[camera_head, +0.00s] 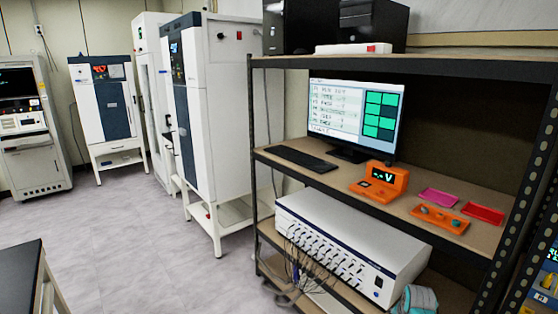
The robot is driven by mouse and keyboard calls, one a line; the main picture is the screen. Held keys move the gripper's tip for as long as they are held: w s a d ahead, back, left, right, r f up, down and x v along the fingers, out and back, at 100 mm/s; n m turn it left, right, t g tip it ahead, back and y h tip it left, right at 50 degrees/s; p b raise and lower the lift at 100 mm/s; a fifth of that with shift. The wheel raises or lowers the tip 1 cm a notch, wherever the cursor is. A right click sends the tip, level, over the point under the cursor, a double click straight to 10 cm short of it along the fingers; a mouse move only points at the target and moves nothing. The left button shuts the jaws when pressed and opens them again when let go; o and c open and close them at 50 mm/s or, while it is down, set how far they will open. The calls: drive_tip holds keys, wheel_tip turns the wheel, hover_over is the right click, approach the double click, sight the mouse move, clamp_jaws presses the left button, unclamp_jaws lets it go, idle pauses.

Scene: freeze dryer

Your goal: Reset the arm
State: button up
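My gripper and arm do not show clearly in the head camera view, so the gripper's state is hidden. A tall white freeze-dryer-like cabinet (222,120) with a dark blue front panel stands on a white stand at the centre left. A smaller white and dark blue unit (103,105) stands on its own stand further back. I cannot tell which of them is the freeze dryer.
A metal shelf rack (290,172) at the right bears a monitor (345,100), a keyboard (295,158), an orange device (380,182), small coloured trays (440,219) and a white multi-channel box (345,245). A dark table (18,270) stands at lower left. Grey floor (140,240) between is clear.

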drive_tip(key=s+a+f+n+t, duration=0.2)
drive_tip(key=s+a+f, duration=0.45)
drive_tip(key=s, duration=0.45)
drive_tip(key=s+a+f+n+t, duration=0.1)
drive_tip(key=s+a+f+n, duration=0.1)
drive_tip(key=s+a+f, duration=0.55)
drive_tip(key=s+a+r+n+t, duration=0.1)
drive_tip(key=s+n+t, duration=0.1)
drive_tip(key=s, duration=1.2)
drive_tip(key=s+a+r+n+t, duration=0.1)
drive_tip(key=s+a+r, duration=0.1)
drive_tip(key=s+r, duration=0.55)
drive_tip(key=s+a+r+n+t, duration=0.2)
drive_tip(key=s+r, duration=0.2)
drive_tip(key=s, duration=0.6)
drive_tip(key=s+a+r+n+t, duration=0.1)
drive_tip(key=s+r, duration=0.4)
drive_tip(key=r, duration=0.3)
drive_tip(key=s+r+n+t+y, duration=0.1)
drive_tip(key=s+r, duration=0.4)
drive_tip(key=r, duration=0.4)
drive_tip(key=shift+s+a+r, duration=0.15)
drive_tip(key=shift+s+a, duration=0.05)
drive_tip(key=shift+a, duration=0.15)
